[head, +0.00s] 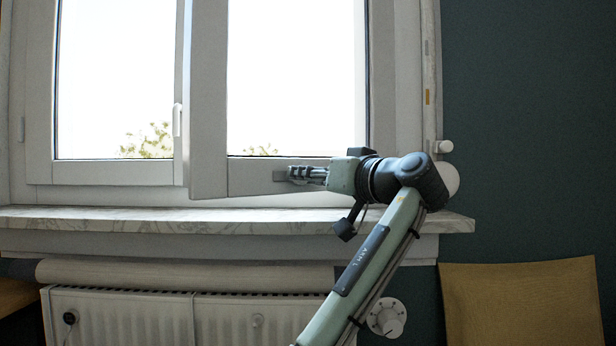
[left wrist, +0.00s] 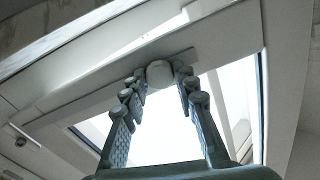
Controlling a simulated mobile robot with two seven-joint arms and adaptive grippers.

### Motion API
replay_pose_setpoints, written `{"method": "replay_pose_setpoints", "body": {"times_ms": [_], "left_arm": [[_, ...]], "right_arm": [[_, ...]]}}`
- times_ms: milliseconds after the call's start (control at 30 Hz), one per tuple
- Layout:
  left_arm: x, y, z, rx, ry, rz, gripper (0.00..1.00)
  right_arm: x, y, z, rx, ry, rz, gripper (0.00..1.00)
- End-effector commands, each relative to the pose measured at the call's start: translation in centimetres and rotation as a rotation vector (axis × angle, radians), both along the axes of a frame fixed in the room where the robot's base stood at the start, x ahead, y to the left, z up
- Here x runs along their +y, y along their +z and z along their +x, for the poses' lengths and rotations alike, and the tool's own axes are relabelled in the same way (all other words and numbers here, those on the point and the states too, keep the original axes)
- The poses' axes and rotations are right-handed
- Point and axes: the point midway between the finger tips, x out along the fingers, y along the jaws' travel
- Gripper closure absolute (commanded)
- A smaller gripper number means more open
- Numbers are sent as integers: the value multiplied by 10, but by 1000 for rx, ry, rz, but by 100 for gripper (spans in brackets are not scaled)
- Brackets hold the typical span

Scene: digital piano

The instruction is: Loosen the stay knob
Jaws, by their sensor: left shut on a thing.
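The stay knob (left wrist: 159,74) is a pale round knob at the top centre of the left wrist view, on the window frame. My left gripper (left wrist: 160,80) has its fingertips on either side of it and is shut on it. In the head view, my left gripper (head: 296,174) reaches leftward to a small grey plate (head: 278,175) on the sash's lower rail. There the fingers hide the knob. The right-hand window sash (head: 208,130) stands ajar, its free edge towards me. My right gripper is not in view.
A marble-look sill (head: 150,218) runs under the window, just below my left gripper. A white radiator (head: 120,315) is beneath it, with a dial (head: 387,318) at its right. A tan chair back (head: 525,305) stands at the lower right.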

Motion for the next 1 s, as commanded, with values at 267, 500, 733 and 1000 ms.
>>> {"method": "replay_pose_setpoints", "body": {"times_ms": [267,500,733,1000], "left_arm": [[0,0,0,-7,0,-12,100],[0,0,0,-8,0,-11,68],[0,0,0,-7,0,-10,50],[-3,1,-3,-9,0,-9,50]], "right_arm": [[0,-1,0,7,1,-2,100],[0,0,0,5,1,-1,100],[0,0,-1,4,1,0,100],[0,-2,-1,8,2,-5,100]]}}
